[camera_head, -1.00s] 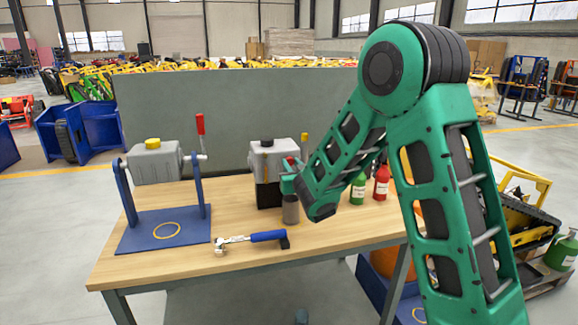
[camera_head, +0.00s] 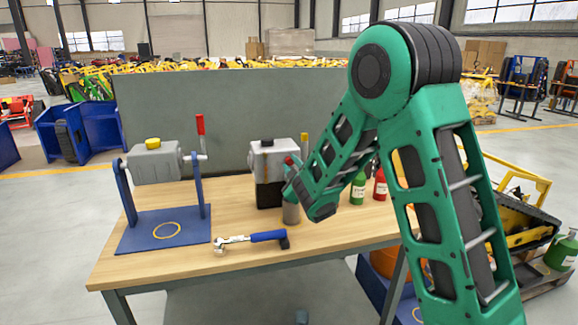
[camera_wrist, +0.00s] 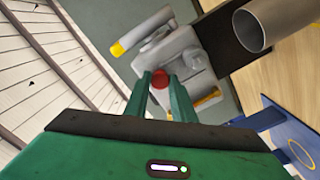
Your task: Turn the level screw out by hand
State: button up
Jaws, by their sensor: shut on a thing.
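The red level screw (camera_wrist: 160,79) sits at the side of a grey gearbox housing (camera_wrist: 188,48). In the wrist view my gripper (camera_wrist: 162,86) has its two green fingers on either side of the red head, shut on it. In the head view the housing (camera_head: 268,152) stands on a black block (camera_head: 268,194) on the bench, and a little red of the screw (camera_head: 289,160) shows at its right side. My arm hides part of that side. I cannot see how far the screw is turned out.
A grey cylindrical cup (camera_head: 291,212) stands just below my gripper. A second grey housing (camera_head: 155,163) hangs in a blue stand at left. Green (camera_head: 358,190) and red (camera_head: 380,187) bottles stand at right.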

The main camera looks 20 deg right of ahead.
jog(key=n, duration=0.6)
jog(key=shift+n, duration=0.3)
jog(key=o, duration=0.5)
jog(key=shift+n, duration=0.4)
jog(key=shift+c, duration=0.2)
jog(key=o, duration=0.5)
